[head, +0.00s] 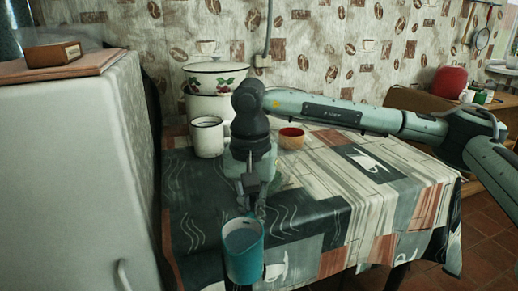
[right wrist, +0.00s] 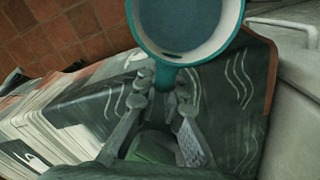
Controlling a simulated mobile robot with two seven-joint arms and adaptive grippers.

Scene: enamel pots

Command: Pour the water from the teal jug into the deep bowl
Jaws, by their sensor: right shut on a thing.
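The teal jug (head: 243,262) hangs near the table's front edge, close to upright, with its open top facing up. Greyish-blue water shows inside it. In the right wrist view the jug (right wrist: 187,52) is at the top, with its handle between my fingers. My right gripper (head: 257,210) is shut on this handle; it also shows in the right wrist view (right wrist: 165,90). My left gripper is not in view.
A white enamel mug (head: 207,139) stands in front of the deep vessel. A small red-and-cream bowl (head: 291,139) is right of my wrist. A pale cabinet (head: 75,180) borders the table's left side. The right part of the patterned tablecloth (head: 400,190) is clear.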

